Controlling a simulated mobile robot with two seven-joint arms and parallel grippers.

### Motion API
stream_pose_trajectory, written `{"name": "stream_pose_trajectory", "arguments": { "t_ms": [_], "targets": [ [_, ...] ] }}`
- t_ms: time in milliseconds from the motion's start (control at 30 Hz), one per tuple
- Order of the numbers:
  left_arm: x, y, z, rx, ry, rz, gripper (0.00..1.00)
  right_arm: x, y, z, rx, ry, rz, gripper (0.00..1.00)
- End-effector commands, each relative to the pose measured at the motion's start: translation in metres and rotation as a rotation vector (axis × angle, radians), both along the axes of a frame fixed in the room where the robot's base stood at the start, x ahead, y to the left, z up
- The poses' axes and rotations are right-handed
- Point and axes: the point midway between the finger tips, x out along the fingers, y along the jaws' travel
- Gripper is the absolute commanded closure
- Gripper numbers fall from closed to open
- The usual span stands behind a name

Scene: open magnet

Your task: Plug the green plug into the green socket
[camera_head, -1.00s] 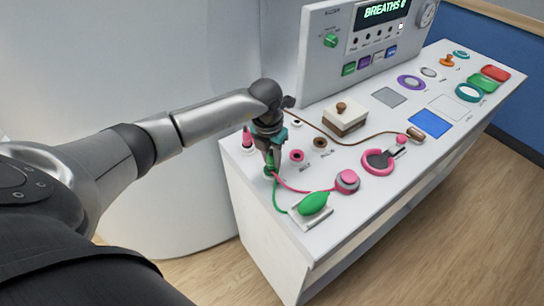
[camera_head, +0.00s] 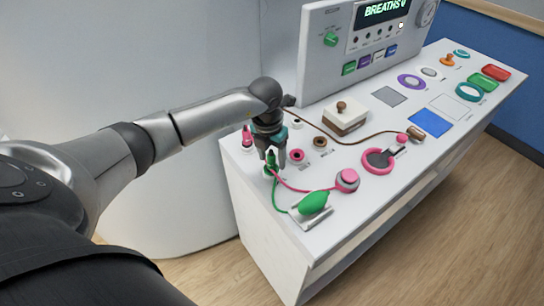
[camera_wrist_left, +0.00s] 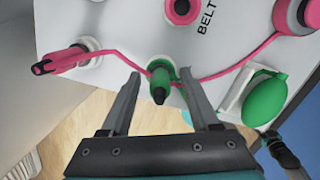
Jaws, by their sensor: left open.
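The green plug (camera_head: 270,160) stands upright near the left front corner of the white console. In the left wrist view the green plug (camera_wrist_left: 160,84) has a dark tip and sits at a green ring, which looks like the green socket (camera_wrist_left: 168,70); how deep it sits I cannot tell. My left gripper (camera_head: 271,156) is open, pointing down, with one finger on each side of the plug. In the left wrist view a gap shows between each finger and the plug. A green cord (camera_head: 276,200) runs from the plug to the green bulb (camera_head: 313,203).
A pink plug (camera_head: 247,137) stands left of my gripper, and its pink cable (camera_wrist_left: 226,72) passes close by the green plug towards a pink knob (camera_head: 347,180). A pink socket (camera_head: 297,156) and a brown socket (camera_head: 320,143) lie to the right. An upright panel (camera_head: 325,75) stands behind.

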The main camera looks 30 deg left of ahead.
Motion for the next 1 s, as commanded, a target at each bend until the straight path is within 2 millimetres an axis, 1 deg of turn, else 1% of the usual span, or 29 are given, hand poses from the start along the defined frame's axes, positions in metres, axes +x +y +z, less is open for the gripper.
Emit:
{"name": "stream_pose_trajectory", "arguments": {
  "t_ms": [167,400,500,600,700,800,1000],
  "targets": [
    [-0.002,0.001,0.03,0.002,-0.005,-0.001,0.38,0.0,0.0,0.005,0.0,0.0,0.0,0.5],
    [-0.009,0.001,0.088,0.001,-0.007,0.0,0.38,0.0,0.0,0.009,0.0,0.0,0.0,0.5],
    [-0.012,0.0,0.11,0.001,-0.006,-0.001,0.38,0.0,0.0,0.01,-0.001,0.0,0.0,0.5],
    [-0.014,0.0,0.127,0.001,-0.005,-0.001,0.38,0.0,0.0,0.011,-0.001,0.0,0.0,0.5],
    [-0.015,0.0,0.139,0.001,-0.004,0.0,0.38,0.0,0.0,0.012,-0.001,0.0,0.0,0.5],
    [-0.017,0.0,0.145,0.0,-0.002,0.001,0.38,0.0,0.0,0.012,-0.001,0.001,0.0,0.5],
    [-0.018,0.0,0.148,-0.001,-0.002,0.001,0.38,0.0,0.0,0.012,-0.001,0.001,0.0,0.5]
  ]
}}
